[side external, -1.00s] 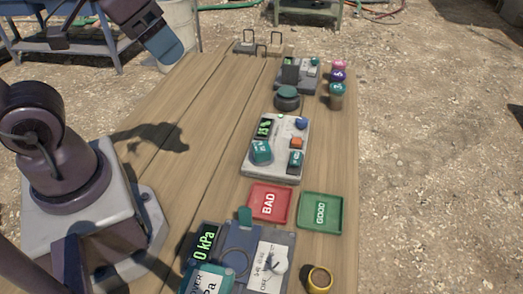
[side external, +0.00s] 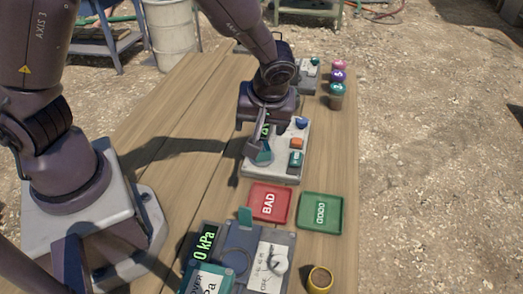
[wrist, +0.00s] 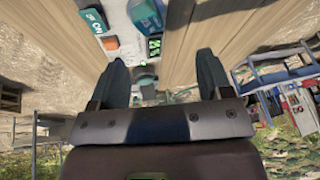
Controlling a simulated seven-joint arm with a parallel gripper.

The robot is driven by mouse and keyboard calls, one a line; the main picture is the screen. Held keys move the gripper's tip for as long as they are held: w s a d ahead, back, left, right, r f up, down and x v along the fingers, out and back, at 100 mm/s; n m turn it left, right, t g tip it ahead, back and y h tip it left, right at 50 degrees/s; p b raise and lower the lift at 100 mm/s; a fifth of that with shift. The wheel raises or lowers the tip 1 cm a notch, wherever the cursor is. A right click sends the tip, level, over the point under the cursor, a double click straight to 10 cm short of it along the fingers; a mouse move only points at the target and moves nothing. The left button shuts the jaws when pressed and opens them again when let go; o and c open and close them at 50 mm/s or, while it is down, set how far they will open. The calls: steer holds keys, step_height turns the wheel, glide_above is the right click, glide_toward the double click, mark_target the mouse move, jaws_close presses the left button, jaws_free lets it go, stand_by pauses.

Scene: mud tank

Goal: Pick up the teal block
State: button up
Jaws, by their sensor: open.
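A larger teal block (side external: 264,157) is on the left near part of the pale board (side external: 284,177). It is partly hidden by my gripper (side external: 257,149), whose fingers are down over it. I cannot tell whether they touch it. A smaller teal block (side external: 296,158) sits at the board's right, below an orange block (side external: 296,144). In the wrist view my gripper (wrist: 162,68) has its fingers apart, with no object clearly held. A teal block (wrist: 92,20) and the orange block (wrist: 110,43) show at the top left of that view.
A blue knob (side external: 301,123) is at the board's far right. A red BAD tray (side external: 270,218) and a green GOOD tray (side external: 334,225) lie nearer the camera. A gauge panel (side external: 243,228) and a yellow ring (side external: 319,280) are at the front. The table's left side is clear.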

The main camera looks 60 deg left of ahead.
steer(key=w+n, duration=0.1)
steer(key=n, duration=0.2)
glide_above(265, 154)
steer(key=shift+t, duration=0.3)
steer(key=f, duration=0.6)
steer(key=shift+s, duration=0.4)
steer(key=shift+x, duration=3)
steer(key=shift+w+d, duration=0.15)
steer(key=shift+w, duration=0.05)
steer(key=shift+c, duration=0.4)
steer(key=c, duration=1)
steer(key=shift+r, duration=0.15)
